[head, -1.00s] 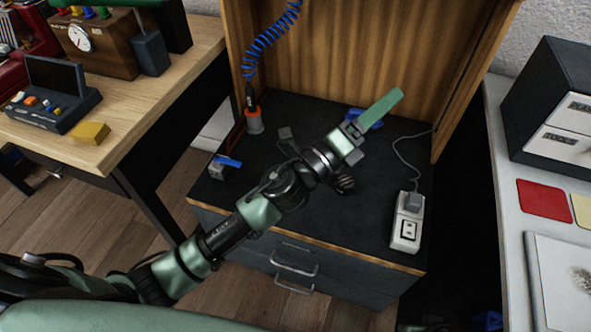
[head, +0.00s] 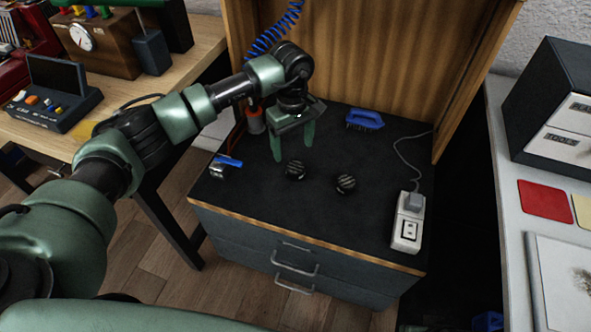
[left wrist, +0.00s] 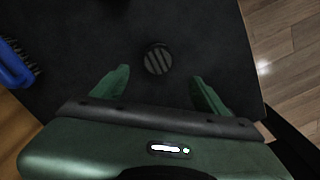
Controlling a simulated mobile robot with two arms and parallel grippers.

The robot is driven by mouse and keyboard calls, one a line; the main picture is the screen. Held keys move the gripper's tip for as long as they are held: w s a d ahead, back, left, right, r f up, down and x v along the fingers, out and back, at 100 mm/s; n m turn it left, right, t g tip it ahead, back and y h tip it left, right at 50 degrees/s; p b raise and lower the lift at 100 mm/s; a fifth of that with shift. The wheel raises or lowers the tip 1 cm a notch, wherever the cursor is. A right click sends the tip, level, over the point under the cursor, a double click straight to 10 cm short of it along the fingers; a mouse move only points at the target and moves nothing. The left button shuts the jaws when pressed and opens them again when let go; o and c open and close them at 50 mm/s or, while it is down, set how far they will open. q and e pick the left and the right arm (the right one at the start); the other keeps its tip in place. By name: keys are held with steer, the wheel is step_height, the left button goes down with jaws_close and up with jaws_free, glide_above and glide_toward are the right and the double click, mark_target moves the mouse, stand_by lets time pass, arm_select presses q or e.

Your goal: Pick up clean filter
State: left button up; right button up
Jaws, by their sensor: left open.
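Two small round dark pucks with light stripes lie on the black cabinet top, a left one (head: 295,170) and a right one (head: 346,184). They look like filters, but I cannot tell which is the clean one. My left gripper (head: 292,152) points down with its green fingers apart and empty, just behind and above the left puck. In the left wrist view, one striped puck (left wrist: 158,60) lies ahead of the open fingers (left wrist: 158,84), between their lines and not touched. My right gripper is not in view.
Wooden walls rise at the back and right.

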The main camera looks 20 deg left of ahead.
mark_target(295, 167)
arm_select(q)
steer(key=shift+a+f, duration=0.2)
steer(key=shift+f, duration=0.2)
steer(key=f, duration=0.4)
steer(key=d+f+b, duration=0.1)
steer(key=f, duration=0.2)
steer(key=shift+w, duration=0.1)
steer(key=shift+r, duration=0.1)
steer(key=c, duration=1.4)
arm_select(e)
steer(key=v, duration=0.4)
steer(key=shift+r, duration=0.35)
arm_select(q)
steer(key=shift+r, duration=0.1)
steer(key=shift+c, duration=0.2)
